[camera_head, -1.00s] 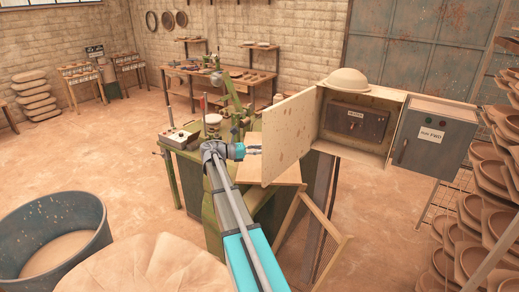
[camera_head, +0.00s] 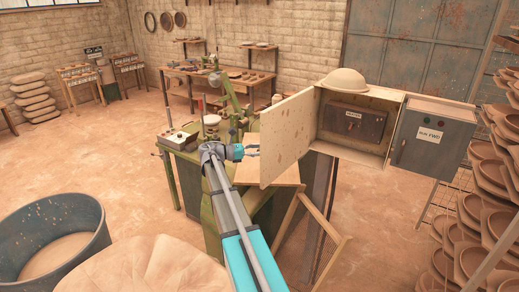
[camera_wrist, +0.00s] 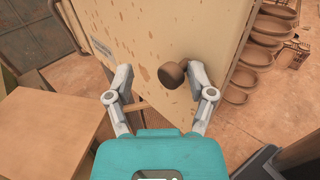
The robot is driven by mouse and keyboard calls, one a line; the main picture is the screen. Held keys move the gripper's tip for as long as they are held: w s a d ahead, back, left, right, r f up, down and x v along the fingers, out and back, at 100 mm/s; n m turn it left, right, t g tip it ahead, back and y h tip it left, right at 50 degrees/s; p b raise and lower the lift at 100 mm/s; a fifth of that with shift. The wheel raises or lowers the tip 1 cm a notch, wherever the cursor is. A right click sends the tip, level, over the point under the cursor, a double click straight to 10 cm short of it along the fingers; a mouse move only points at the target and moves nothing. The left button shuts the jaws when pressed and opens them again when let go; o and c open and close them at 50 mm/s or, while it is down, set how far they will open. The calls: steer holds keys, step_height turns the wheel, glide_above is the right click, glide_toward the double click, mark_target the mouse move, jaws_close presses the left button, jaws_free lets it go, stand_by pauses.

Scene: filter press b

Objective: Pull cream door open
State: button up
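The cream door (camera_head: 287,138), flecked with rust-brown spots, stands wide open at the left of a wall-less-looking cream cabinet (camera_head: 392,95) on a post. Its outer face fills the middle of the wrist view (camera_wrist: 150,30). A round brown knob (camera_wrist: 172,74) sticks out from that face. My gripper (camera_wrist: 160,77) is open, with its two fingers spread on either side of the knob. The knob is nearer the right finger; I cannot tell whether they touch. In the head view my gripper (camera_head: 254,150) is beside the door's left edge, and the knob is hidden.
Inside the cabinet is a dark switch box (camera_head: 352,122); a helmet (camera_head: 344,80) sits on top. A grey control box (camera_head: 432,138) is at its right. A green machine (camera_head: 190,140) stands behind my arm. A blue tub (camera_head: 95,225) is at left. Floor is free further left.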

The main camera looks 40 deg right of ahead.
steer(key=v, duration=1.2)
steer(key=shift+s, duration=0.1)
stand_by(0.4)
steer(key=s+a+f+m+t+y+b, duration=0.25)
steer(key=s+a+f+b, duration=0.2)
steer(key=a+f, duration=0.4)
steer(key=s+a+f+m+t+y+b, duration=0.2)
steer(key=s+a+f+t+y+b, duration=0.25)
steer(key=f, duration=0.75)
steer(key=s+a+f+m+y+b, duration=0.1)
steer(key=s+a+f+m+y, duration=0.1)
steer(key=a, duration=0.4)
steer(key=s+a+f+m+t+y+b, duration=0.1)
steer(key=s+a+f+m+y+b, duration=0.1)
steer(key=s+a+f, duration=0.3)
steer(key=s+a+f+m+t+y+b, duration=0.1)
steer(key=s+a+f+m+y+b, duration=0.1)
steer(key=a, duration=0.6)
step_height(320, 180, down, 3)
steer(key=shift+s+f+m+y, duration=0.2)
steer(key=shift+s+m+y, duration=0.45)
steer(key=shift+s+y, duration=0.55)
